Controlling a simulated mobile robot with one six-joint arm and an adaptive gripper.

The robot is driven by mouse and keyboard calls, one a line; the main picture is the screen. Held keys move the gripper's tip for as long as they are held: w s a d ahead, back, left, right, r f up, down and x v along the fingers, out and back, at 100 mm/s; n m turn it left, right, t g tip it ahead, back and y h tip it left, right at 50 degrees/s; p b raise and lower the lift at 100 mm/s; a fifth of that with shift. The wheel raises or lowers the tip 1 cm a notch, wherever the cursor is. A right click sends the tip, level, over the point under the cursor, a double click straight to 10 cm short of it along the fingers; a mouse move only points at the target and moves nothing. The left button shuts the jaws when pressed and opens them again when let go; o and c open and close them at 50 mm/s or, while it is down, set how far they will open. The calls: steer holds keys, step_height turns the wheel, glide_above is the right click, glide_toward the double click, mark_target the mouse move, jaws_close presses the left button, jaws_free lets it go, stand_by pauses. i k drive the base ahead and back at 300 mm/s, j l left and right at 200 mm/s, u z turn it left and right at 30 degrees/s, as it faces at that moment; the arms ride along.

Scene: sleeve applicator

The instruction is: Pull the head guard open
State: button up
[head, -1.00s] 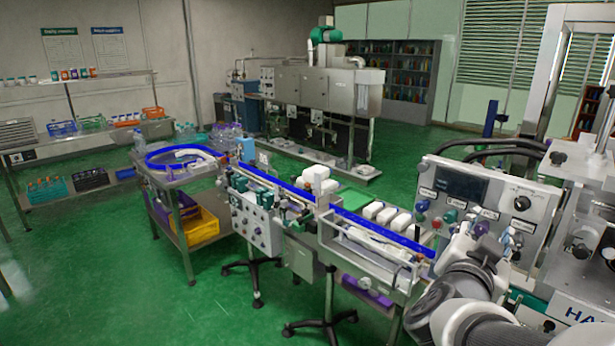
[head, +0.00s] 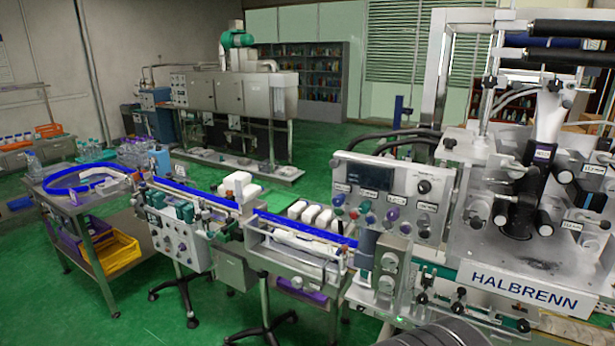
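The sleeve applicator (head: 525,289), marked HALBRENN, stands at the right. Its head (head: 520,200) has a dark upright cylinder, black knobs and small labels on grey metal. I cannot clearly make out the head guard or its handle, nor tell whether it is open or shut. My gripper is out of view; only a grey rounded part of my arm shows at the bottom edge, below the machine's front.
A control panel (head: 389,197) with a dark screen and knobs stands left of the head. Green floor (head: 130,310) is free at the lower left.

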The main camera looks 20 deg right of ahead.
mark_target(475, 223)
steer(key=z, duration=1.9)
